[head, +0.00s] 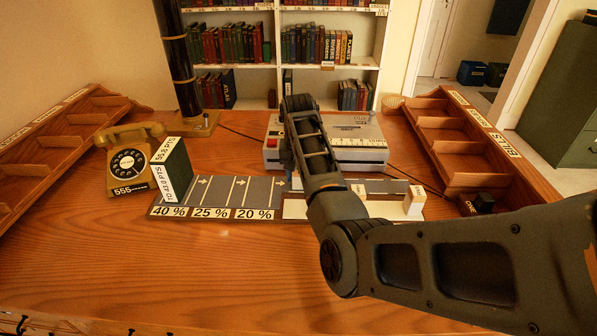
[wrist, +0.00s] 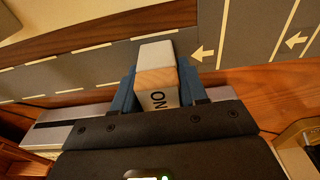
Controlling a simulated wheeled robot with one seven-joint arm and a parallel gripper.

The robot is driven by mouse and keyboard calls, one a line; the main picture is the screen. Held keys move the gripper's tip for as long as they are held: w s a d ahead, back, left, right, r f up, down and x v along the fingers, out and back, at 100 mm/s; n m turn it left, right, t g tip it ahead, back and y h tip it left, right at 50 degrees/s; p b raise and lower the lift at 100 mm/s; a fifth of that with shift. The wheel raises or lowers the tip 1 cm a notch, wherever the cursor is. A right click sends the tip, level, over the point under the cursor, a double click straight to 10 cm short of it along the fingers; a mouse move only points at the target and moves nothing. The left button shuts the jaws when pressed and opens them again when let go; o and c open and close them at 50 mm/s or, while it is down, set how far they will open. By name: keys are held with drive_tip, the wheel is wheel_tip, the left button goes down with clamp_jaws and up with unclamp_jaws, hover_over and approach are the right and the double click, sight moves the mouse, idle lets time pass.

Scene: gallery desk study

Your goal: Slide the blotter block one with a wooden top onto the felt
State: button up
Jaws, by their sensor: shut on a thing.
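My gripper (wrist: 160,78) is shut on a small block (wrist: 157,79), its blue fingers on either side. The block has a wooden-coloured face, a pale face and black lettering, partly hidden by the gripper body. It is over or on a grey lane surface with white lines; I cannot tell whether it touches. In the head view my arm hides the held block. The grey felt-like surface (head: 233,187) has white arrows and lines, with 40 %, 25 % and 20 % labels along its front. Another white block with a wooden top (head: 413,200) stands at the board's right end.
A dark green block with PTS labels (head: 176,166) stands at the board's left, beside a yellow telephone (head: 130,160). A grey machine (head: 352,146) is behind the board. A black block (head: 477,203) is at right. Wooden racks flank the desk; its front left is clear.

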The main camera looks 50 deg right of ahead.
drive_tip(key=o, duration=1.2)
drive_tip(key=shift+c, duration=0.2)
drive_tip(key=shift+r, duration=0.1)
drive_tip(key=r, duration=0.7)
drive_tip(key=shift+s+a+r, duration=0.25)
drive_tip(key=shift+s+a, duration=0.05)
drive_tip(key=shift+a, duration=0.1)
